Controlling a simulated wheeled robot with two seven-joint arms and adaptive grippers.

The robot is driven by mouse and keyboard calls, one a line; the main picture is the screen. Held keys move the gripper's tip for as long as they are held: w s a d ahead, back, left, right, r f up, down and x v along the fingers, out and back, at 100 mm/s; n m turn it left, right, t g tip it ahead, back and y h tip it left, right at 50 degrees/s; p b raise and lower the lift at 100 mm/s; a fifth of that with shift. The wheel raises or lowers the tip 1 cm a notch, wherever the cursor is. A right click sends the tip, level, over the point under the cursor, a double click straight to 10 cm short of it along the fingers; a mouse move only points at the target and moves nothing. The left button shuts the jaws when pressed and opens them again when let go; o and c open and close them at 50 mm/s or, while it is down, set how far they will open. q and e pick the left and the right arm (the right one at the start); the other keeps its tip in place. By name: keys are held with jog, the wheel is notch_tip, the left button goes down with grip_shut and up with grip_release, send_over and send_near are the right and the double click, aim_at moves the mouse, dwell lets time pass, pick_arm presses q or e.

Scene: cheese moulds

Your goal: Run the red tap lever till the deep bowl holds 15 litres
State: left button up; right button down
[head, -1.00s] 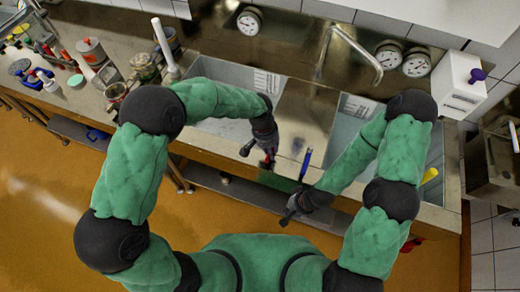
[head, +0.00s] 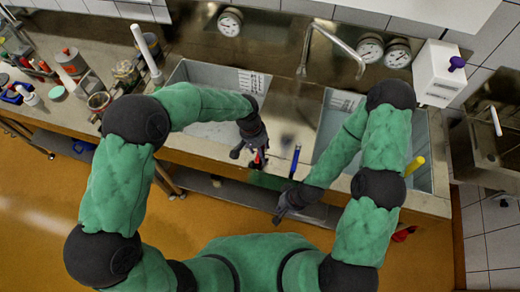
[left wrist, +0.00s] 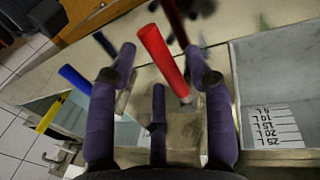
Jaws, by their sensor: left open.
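The red tap lever (left wrist: 165,62) stands between the spread fingers of my left gripper (left wrist: 162,52) in the left wrist view; I cannot tell if they touch it. In the head view the red lever (head: 258,158) is partly hidden beside my left gripper (head: 248,154), at the counter's front. Two sinks with litre scales show, a left basin (head: 198,72) and a right basin (head: 333,125); which is the deep bowl I cannot tell. The left basin also shows in the left wrist view (left wrist: 265,70), its water level unclear. My right gripper (head: 283,207) hangs by the counter's front edge.
A blue lever (head: 295,161) stands right of the red one, and a yellow lever (head: 414,166) farther right. A bent spout (head: 335,45) rises between the basins. Jars and tools crowd the left counter. A white box (head: 437,73) hangs at the back right.

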pick_arm(q)
notch_tip(320, 180, up, 12)
jog(key=a, duration=0.2)
jog(key=shift+w+f, duration=0.15)
jog(key=shift+w, duration=0.2)
jog(key=shift+a, duration=0.1)
dwell(1.1)
